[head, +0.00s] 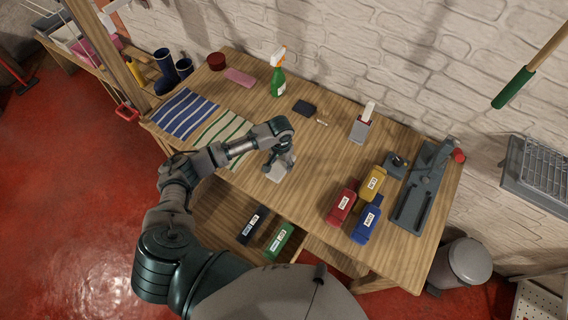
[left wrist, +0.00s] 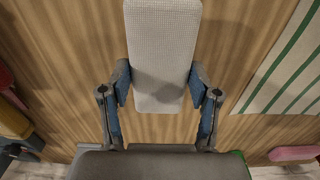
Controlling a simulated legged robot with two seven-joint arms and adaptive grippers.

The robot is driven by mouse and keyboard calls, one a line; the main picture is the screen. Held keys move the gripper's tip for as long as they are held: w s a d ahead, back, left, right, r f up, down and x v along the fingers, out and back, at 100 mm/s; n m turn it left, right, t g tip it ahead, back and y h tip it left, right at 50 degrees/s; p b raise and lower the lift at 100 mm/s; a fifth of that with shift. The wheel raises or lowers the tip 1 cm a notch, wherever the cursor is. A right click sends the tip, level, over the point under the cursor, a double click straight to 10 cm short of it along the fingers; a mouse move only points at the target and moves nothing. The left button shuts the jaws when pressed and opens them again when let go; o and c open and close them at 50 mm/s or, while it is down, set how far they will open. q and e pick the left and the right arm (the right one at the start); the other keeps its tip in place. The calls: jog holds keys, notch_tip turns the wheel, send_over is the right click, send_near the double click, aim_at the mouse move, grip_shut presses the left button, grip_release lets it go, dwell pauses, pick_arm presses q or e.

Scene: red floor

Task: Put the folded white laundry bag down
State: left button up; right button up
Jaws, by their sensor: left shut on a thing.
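The folded white laundry bag (head: 277,173) is a small pale block over the middle of the wooden table (head: 312,180). My left gripper (head: 282,158) comes down on it from above and is shut on it. In the left wrist view the bag (left wrist: 162,45) has a fine waffle weave, and the blue-padded fingers of the left gripper (left wrist: 160,82) press its two sides. Whether its underside touches the table is hidden. My right gripper is not in view.
A striped green-and-white cloth (head: 222,129) lies just left of the bag. Red (head: 341,204), yellow and blue bottles are to the right. Bare wood lies between.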

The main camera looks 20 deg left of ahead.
aim_at(283, 165)
pick_arm(q)
jog(key=shift+w+f, duration=0.2)
jog(key=shift+w, duration=0.5)
jog(key=shift+d+f, duration=0.2)
jog(key=shift+f, duration=1.4)
jog(key=o, duration=1.2)
jog(key=shift+a+f, duration=0.1)
notch_tip(283, 165, up, 12)
jog(key=shift+r, duration=0.1)
jog(key=shift+s, duration=0.1)
